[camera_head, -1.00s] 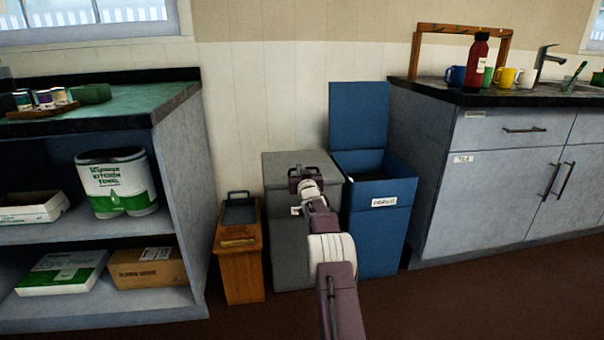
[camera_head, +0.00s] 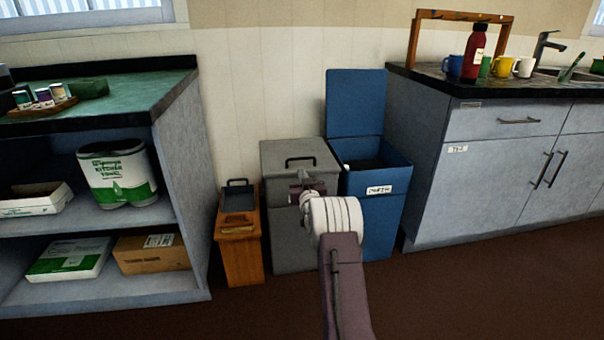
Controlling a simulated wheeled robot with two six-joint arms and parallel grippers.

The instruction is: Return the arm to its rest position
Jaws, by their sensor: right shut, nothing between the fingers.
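My right arm (camera_head: 340,255) comes in from the bottom, mauve and white, and is bent in front of the bins. My right gripper (camera_head: 305,183) is small and dark, shut and empty, and shows in front of the upper front of the grey bin (camera_head: 292,245). My own wrist partly covers it, and I cannot tell how far it is from the bin. The grey bin's lid is down, with its dark handle (camera_head: 300,160) in clear view. My left gripper is not in view.
A blue bin (camera_head: 376,225) with its lid raised stands right of the grey bin. A small wooden bin (camera_head: 240,255) stands left. Open shelves (camera_head: 110,220) flank the left side, and a grey sink cabinet (camera_head: 490,190) the right. The brown floor in front is clear.

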